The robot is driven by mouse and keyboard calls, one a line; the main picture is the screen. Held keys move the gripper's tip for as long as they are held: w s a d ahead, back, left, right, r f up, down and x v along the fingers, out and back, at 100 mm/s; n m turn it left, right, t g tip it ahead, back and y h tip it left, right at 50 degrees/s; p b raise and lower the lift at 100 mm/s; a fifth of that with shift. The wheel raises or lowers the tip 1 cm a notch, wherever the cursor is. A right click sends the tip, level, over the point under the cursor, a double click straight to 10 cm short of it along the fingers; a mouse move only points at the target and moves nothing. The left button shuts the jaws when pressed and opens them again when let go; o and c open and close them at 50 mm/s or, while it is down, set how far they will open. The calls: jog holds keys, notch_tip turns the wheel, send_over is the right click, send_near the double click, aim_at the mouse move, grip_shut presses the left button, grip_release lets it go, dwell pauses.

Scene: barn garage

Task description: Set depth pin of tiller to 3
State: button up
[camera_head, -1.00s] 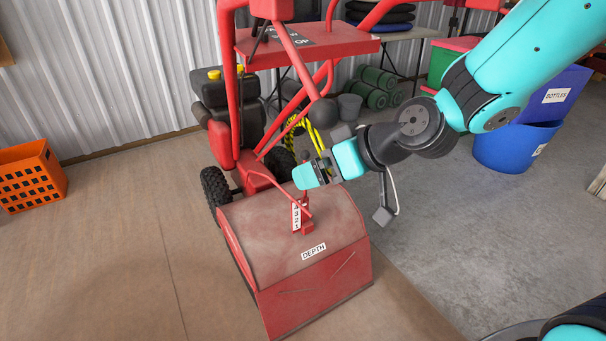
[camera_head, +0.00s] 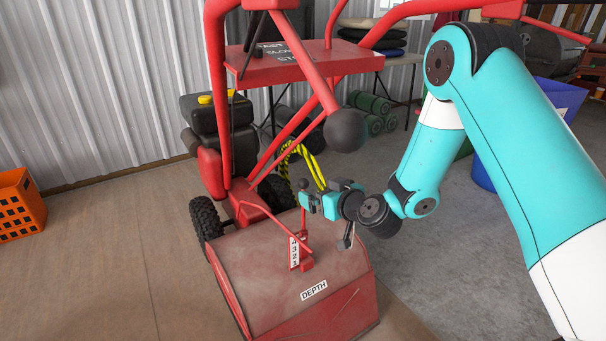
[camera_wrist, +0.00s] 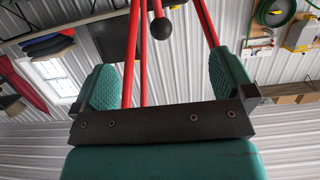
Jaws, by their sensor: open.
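The red tiller (camera_head: 290,285) stands on the floor with its wide hood toward me, marked DEPTH. A white plate (camera_head: 294,252) with numbers sits upright on the hood. A thin red upright rod (camera_head: 304,222), apparently the depth lever, rises beside the plate, with a small dark knob (camera_head: 303,183) at its top. I cannot tell which number it is set at. My gripper (camera_head: 306,201) is at the upper rod, just below the knob; contact cannot be told. In the wrist view my gripper (camera_wrist: 162,85) is open, with red tiller bars beyond the fingers.
The tiller's red handle frame and large black ball (camera_head: 346,130) rise above my gripper. A black wheel (camera_head: 205,218) is at the left. An orange crate (camera_head: 20,205) stands far left, a blue bin (camera_head: 484,174) at the right. Floor left of the tiller is clear.

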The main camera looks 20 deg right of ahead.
aim_at(306, 185)
jog(key=p+x, duration=0.5)
jog(key=x, duration=0.2)
jog(key=shift+w+a, duration=0.2)
jog(key=shift+w, duration=0.1)
jog(key=shift+w+a+f, duration=0.15)
jog(key=shift+w+f, duration=0.05)
jog(key=shift+w, duration=0.45)
grip_shut()
jog(key=shift+f, duration=0.1)
jog(key=shift+f, duration=0.1)
jog(key=shift+f+b, duration=1.25)
jog(key=shift+f, duration=0.05)
grip_release()
